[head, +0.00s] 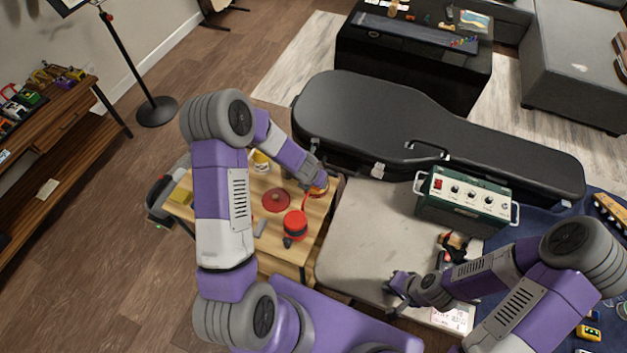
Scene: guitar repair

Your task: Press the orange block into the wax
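A flat dark-red round patch (277,200), possibly the wax, lies on the small wooden table (269,240). A bright red round object (295,224) stands just in front of it. My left gripper (318,183) is over the table's right back corner, beside a small orange-brown item (319,190). Whether it holds that item, and whether that item is the orange block, I cannot tell. My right gripper (396,292) is over the front of the beige padded surface (365,231). Its fingers look apart and empty.
A black guitar case (375,110) lies behind the table. A green amplifier (464,200) stands on the beige surface's right side. A yellow block (181,193) and a grey piece (260,228) are on the wooden table. The beige surface's middle is clear.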

